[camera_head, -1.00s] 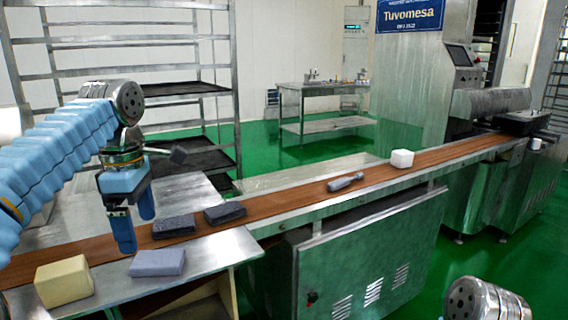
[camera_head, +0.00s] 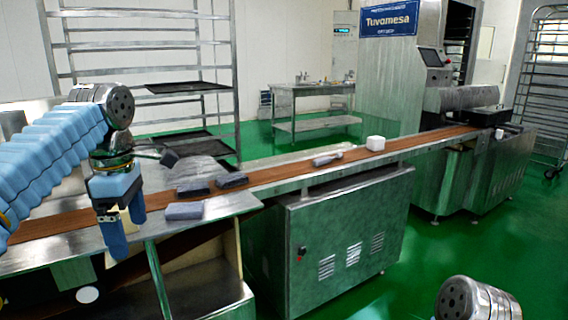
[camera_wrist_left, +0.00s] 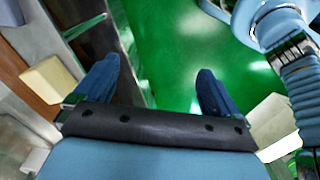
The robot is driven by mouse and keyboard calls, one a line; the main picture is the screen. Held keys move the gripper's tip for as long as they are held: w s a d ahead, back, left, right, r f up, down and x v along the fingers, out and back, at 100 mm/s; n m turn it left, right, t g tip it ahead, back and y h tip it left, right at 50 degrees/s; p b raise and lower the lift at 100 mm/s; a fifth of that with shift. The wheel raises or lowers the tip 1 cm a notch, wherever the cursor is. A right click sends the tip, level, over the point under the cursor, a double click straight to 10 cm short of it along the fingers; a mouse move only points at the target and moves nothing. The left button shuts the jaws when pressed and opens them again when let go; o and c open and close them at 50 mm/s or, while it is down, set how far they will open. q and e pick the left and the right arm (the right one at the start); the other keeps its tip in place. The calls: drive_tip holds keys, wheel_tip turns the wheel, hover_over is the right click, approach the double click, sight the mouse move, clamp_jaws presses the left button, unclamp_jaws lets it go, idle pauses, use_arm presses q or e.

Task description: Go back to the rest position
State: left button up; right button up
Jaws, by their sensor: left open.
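My left gripper (camera_head: 125,228) hangs open with its blue fingers pointing down, at the front edge of the metal table (camera_head: 230,203). It holds nothing. In the left wrist view its two fingers (camera_wrist_left: 156,75) are spread apart with green floor between them. A cream block (camera_wrist_left: 52,80) lies beside one finger in that view; my gripper mostly hides it in the head view. My right gripper is out of view; only a round joint of my right arm shows at the bottom right of the head view.
A grey-blue block (camera_head: 184,211) sits near the table edge. Green floor (camera_head: 440,240) is clear at right.

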use_arm(q)
drive_tip(key=w+d+f+m+h, duration=0.1)
drive_tip(key=w+d+f+m, duration=0.2)
drive_tip(key=f, duration=0.8)
drive_tip(key=w+d+f+m+h, duration=0.15)
drive_tip(key=d+f+m, duration=0.25)
drive_tip(key=f, duration=0.7)
drive_tip(key=w+d+f+m, duration=0.3)
drive_tip(key=f, duration=0.7)
drive_tip(key=s+d+f+m+h, duration=0.1)
drive_tip(key=s+d+f+m, duration=0.15)
drive_tip(key=s+f, duration=0.45)
drive_tip(key=s+d+f+m+h, duration=0.1)
drive_tip(key=s+d+f+m, duration=0.15)
drive_tip(key=f, duration=0.95)
drive_tip(key=s+d+f+m, duration=0.1)
drive_tip(key=s+f+m, duration=0.1)
drive_tip(key=s+f, duration=0.4)
drive_tip(key=s, duration=0.5)
drive_tip(key=shift+s+d+f+m, duration=0.15)
drive_tip(key=shift+s+d+m, duration=0.1)
drive_tip(key=shift+d+m, duration=0.1)
